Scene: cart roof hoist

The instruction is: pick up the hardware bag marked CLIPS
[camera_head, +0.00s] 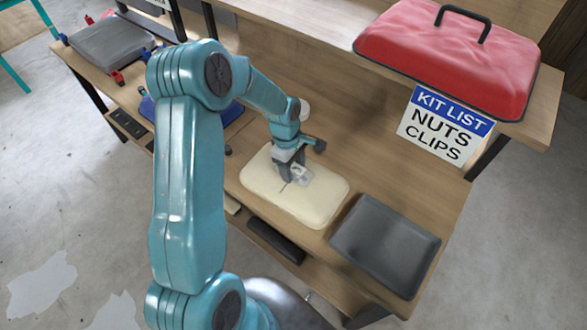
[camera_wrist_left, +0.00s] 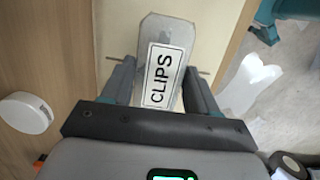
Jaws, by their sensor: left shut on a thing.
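The hardware bag marked CLIPS (camera_wrist_left: 166,76) is a clear greyish packet with a white label, seen upright between the fingers in the left wrist view. In the head view the bag (camera_head: 302,174) is small and partly hidden by the gripper. My left gripper (camera_head: 292,178) is shut on the bag, over the cream pad (camera_head: 318,204). In the left wrist view its fingers (camera_wrist_left: 160,84) press the bag from both sides. I cannot tell whether the bag still touches the pad. My right gripper is not in view.
A sign reading KIT LIST, NUTS, CLIPS (camera_head: 442,127) hangs below a red case (camera_head: 450,52) on the raised shelf. A dark grey tray (camera_head: 385,246) lies right of the pad. A white round thing (camera_wrist_left: 26,112) stands on the wooden bench beside the pad.

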